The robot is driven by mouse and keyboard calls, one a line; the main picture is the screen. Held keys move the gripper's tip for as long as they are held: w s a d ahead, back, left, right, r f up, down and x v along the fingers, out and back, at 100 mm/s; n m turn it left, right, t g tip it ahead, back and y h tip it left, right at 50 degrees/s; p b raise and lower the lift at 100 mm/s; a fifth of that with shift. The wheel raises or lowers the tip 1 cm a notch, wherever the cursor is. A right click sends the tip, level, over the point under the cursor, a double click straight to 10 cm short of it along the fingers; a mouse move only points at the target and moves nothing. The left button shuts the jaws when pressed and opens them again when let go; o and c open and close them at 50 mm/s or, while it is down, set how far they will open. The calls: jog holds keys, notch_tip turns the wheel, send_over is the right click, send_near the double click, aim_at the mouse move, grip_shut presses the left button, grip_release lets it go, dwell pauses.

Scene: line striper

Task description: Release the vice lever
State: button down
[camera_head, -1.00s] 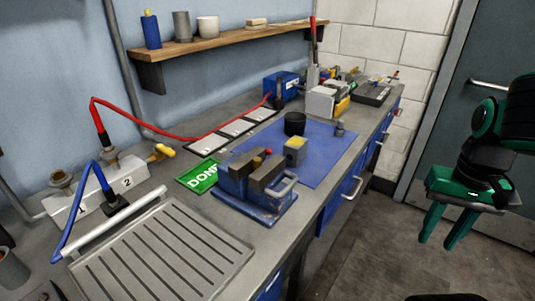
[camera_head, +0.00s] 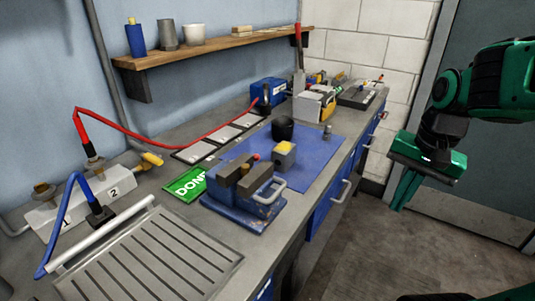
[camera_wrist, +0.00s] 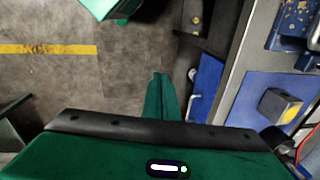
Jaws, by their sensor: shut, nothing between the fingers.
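The vice (camera_head: 240,198) is a blue block on a blue base with grey jaws, near the front edge of the workbench. A grey loop-shaped handle, the likely lever (camera_head: 270,191), is on its right side. A small red-tipped part shows at the top of the vice. In the wrist view part of the vice (camera_wrist: 290,22) shows at the top right corner. My gripper (camera_head: 399,204) is to the right of the bench, over the floor, well apart from the vice. Its green fingers (camera_wrist: 160,95) are together and empty.
A blue mat (camera_head: 318,157) holds a yellow-topped block (camera_head: 284,157) and a black cup (camera_head: 283,128). A green DONE card (camera_head: 186,185) lies left of the vice. A ribbed drainer (camera_head: 150,262) is in front. Drawer handles (camera_head: 342,192) stick out from the bench front.

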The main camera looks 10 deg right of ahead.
jog(key=w+a+r+m+y, duration=0.1)
jog(key=w+a+r+m, duration=0.2)
jog(key=w+a, duration=0.2)
jog(key=w+a+r+m+t+y, duration=0.1)
jog(key=w+a+m, duration=0.3)
jog(key=w, duration=0.4)
jog(key=w+a+r+m+y, duration=0.2)
jog(key=w+a+r+m, duration=0.1)
jog(key=w+a, duration=0.3)
jog(key=shift+w+a+r+t+y, duration=0.35)
jog(key=shift+a+r, duration=0.25)
jog(key=shift+r, duration=0.25)
jog(key=shift+s+f, duration=0.1)
jog(key=w+a+f, duration=0.3)
jog(key=a+f, duration=0.4)
jog(key=a, duration=0.1)
jog(key=shift+f, duration=0.3)
jog(key=shift+w+a, duration=0.1)
jog(key=shift+a, duration=0.05)
